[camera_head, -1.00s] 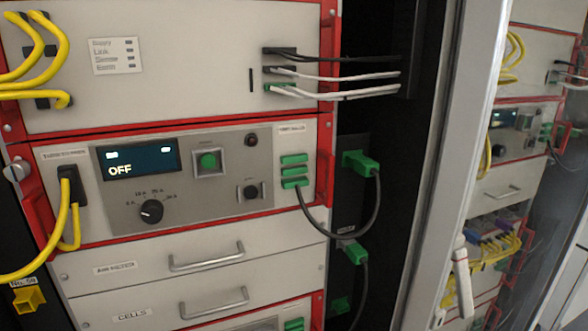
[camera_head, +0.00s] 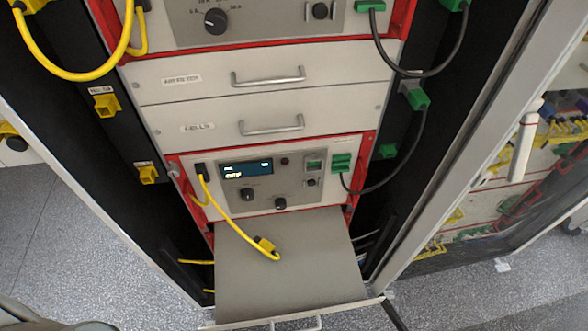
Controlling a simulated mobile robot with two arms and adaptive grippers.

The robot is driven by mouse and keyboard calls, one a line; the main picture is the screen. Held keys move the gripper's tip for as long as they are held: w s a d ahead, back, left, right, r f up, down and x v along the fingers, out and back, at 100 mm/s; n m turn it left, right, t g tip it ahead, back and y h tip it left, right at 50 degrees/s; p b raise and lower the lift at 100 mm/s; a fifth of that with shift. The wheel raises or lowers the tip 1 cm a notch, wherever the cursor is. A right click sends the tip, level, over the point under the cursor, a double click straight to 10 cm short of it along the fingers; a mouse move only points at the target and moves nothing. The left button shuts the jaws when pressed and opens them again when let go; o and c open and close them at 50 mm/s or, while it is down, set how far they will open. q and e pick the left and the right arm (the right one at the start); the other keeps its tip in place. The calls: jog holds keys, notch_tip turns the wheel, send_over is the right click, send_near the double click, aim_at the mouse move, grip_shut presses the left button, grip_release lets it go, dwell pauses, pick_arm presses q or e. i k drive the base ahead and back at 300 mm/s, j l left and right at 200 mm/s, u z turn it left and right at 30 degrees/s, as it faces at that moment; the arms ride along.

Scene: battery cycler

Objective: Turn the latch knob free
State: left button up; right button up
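A small silver knob (camera_head: 175,171) sits at the upper left edge of the red-framed lower cycler unit (camera_head: 228,211); it looks like a latch knob, but its turn position is too small to tell. The lower unit has a lit display (camera_head: 246,169) that seems to read OFF, and two black dials (camera_head: 280,203) below it. Part of the upper unit shows at the top with its large black dial (camera_head: 215,21). Neither of my grippers is in view.
A grey shelf (camera_head: 290,280) sticks out below the lower unit, with a yellow cable's plug (camera_head: 265,245) lying on it. Drawers with handles (camera_head: 268,76) are above. Yellow (camera_head: 75,74) and green-plugged cables (camera_head: 408,130) hang at the sides. The open rack frame (camera_head: 470,150) stands right.

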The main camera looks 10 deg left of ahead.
aim_at(174, 172)
jog(key=u, duration=1.25)
jog(key=j, duration=0.15)
